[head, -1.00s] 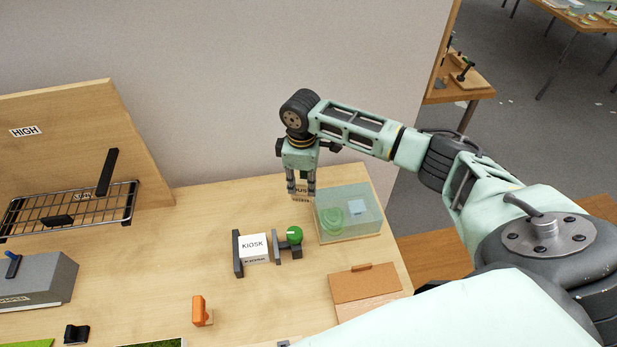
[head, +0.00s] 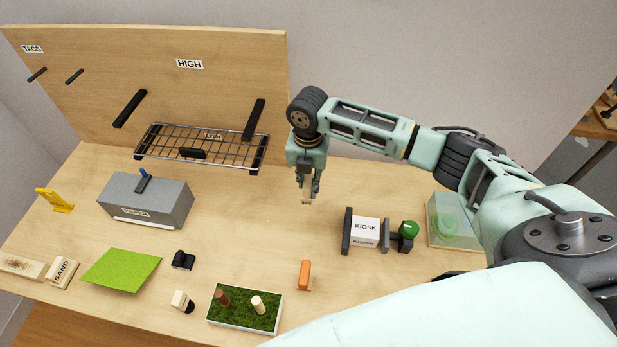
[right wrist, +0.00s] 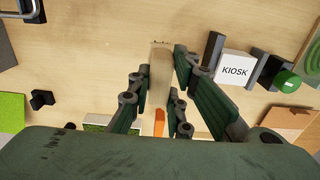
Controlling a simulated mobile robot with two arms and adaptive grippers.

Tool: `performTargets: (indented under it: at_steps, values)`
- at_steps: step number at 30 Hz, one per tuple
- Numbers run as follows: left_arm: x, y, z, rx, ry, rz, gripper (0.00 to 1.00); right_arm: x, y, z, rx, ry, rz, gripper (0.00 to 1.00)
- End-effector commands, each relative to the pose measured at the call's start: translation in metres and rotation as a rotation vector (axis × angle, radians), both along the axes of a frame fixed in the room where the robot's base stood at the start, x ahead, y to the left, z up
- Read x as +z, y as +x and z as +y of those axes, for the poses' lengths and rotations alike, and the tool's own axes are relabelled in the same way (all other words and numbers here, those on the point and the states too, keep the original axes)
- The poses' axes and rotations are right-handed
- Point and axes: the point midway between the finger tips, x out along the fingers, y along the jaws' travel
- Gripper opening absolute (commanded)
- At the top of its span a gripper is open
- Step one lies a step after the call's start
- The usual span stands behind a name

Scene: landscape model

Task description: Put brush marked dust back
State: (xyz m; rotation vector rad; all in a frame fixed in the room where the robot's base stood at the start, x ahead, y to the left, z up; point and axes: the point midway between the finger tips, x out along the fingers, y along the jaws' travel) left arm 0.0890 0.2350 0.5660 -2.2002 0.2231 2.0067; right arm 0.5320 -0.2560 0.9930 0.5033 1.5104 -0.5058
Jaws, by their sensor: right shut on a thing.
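My right gripper (head: 307,190) is shut on a small pale wooden piece (head: 307,200), which looks like a brush. It hangs above the bare table between the wire rack and the KIOSK block. The right wrist view shows the piece (right wrist: 160,72) between the fingers, with dark specks at its far end; no marking on it is readable. Another small pale piece with a dark end (head: 181,300) stands near the table's front, its marking unclear. A block marked SAND (head: 62,272) lies at the left. My left gripper is not in view.
The wire rack (head: 225,152) is on the upright board (head: 215,95). The KIOSK block (head: 366,229) sits in a green-knobbed clamp, with a clear box (head: 433,228) to its right. An orange piece (head: 304,274) and a grassy tray (head: 213,311) are at the front.

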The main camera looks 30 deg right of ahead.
Motion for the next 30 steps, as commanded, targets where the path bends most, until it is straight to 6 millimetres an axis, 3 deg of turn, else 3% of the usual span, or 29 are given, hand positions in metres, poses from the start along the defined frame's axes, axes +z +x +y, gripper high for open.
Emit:
performTargets:
  at_steps: [14,30]
  values:
    - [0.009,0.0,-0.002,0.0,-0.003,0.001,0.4,0.003,0.0,0.001,0.0,0.001,0.001,0.0]
    - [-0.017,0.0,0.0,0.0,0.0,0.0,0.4,-0.039,0.0,0.0,-0.001,-0.001,0.001,0.0]
